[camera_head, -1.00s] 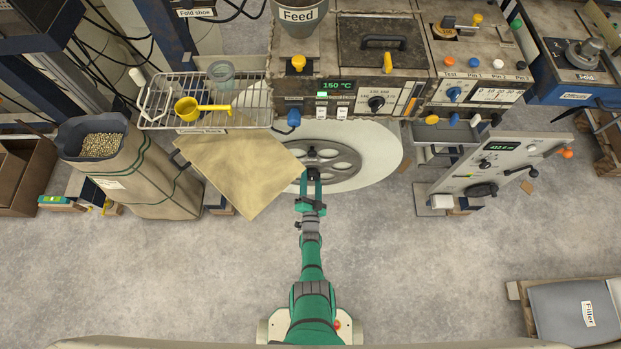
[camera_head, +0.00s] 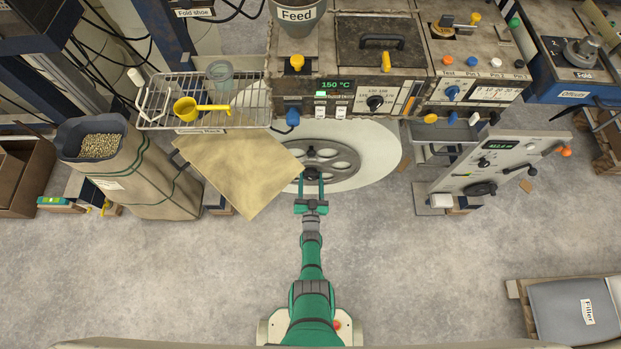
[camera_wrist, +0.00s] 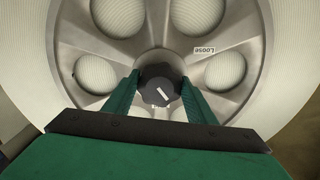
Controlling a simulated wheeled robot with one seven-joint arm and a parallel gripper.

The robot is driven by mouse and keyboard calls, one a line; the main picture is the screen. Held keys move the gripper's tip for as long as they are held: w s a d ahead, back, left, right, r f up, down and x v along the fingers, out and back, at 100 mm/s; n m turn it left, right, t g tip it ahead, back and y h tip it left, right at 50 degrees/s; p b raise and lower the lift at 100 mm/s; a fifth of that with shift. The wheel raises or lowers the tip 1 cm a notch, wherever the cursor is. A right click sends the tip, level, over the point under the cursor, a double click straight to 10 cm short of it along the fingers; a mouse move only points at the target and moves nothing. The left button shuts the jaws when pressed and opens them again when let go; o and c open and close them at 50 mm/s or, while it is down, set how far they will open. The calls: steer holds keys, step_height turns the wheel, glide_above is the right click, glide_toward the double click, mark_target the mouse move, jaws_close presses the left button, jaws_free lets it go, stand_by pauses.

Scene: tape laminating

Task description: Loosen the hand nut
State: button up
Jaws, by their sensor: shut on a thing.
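The hand nut (camera_wrist: 158,88) is a dark lobed knob with a pale mark, at the hub of a grey spoked reel flange (camera_wrist: 205,42). A small "LOOSE" label (camera_wrist: 205,50) is on the flange, up and right of the nut in the wrist view. My green gripper (camera_wrist: 158,92) has one finger on each side of the nut and is shut on it. In the head view my gripper (camera_head: 312,178) reaches the hub of the flange (camera_head: 333,160). Another label just below the nut is partly hidden and hard to read.
A large pale roll (camera_head: 383,150) surrounds the flange. A tan sheet (camera_head: 240,172) hangs left of my gripper. A wire rack (camera_head: 250,100) with a yellow ladle (camera_head: 190,108) is above it. A grey panel (camera_head: 490,165) stands at right. The floor in front is open.

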steer(key=n, duration=0.4)
steer(key=shift+s+d+n, duration=0.1)
steer(key=shift+n, duration=0.2)
steer(key=n, duration=0.4)
steer(key=shift+n, duration=0.3)
steer(key=n, duration=0.6)
steer(key=shift+d+n, duration=0.15)
steer(key=shift+n, duration=0.65)
